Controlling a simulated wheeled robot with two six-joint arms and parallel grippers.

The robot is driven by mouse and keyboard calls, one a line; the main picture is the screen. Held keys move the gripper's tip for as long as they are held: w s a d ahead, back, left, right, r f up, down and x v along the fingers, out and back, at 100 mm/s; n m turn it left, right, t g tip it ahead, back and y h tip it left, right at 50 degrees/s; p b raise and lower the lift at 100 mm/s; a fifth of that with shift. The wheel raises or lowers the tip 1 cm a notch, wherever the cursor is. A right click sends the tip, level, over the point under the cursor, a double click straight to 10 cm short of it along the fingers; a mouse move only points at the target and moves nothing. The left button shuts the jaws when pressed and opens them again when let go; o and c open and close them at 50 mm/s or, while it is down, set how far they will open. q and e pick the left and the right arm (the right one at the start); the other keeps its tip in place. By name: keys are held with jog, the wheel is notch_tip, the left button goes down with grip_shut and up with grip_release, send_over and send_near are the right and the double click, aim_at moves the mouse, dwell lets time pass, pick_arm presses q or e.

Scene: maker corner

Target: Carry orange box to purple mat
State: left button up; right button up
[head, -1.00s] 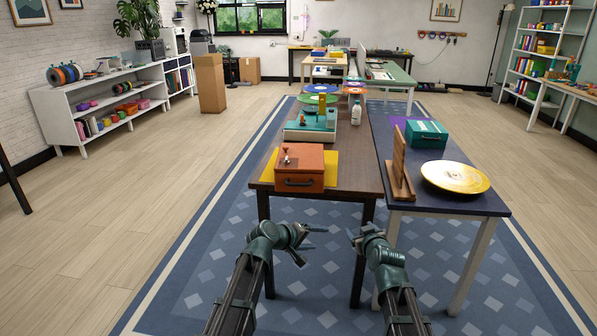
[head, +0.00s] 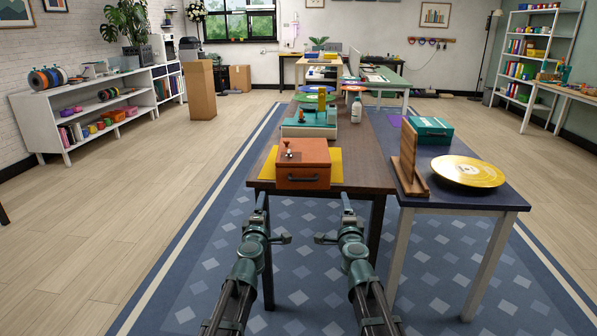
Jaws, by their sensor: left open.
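The orange box (head: 303,169) sits at the near end of the brown table (head: 362,170), on a yellow mat (head: 335,165). The purple mat (head: 395,121) lies on the dark table to the right, partly hidden by the wooden stand and teal box. My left gripper (head: 273,220) is open and empty, below and in front of the orange box. My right gripper (head: 333,219) is also open and empty, just right of it. Neither touches the box.
On the dark right table (head: 450,195) stand a wooden stand (head: 408,158), a gold disc (head: 467,171) and a teal box (head: 428,130). A teal machine (head: 310,124), a white bottle (head: 356,110) and coloured discs are farther back on the brown table. Floor is free to the left.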

aim_at(336, 186)
dwell(0.3)
jog(key=w, duration=1.4)
jog(key=shift+w, duration=0.25)
jog(key=shift+s+a, duration=0.15)
jog(key=shift+a, duration=0.35)
jog(key=shift+s+a, duration=0.1)
jog(key=shift+a, duration=0.15)
pick_arm(q)
jog(key=w, duration=0.4)
jog(key=w+d, duration=0.1)
jog(key=w, duration=0.9)
jog(key=shift+d, duration=0.25)
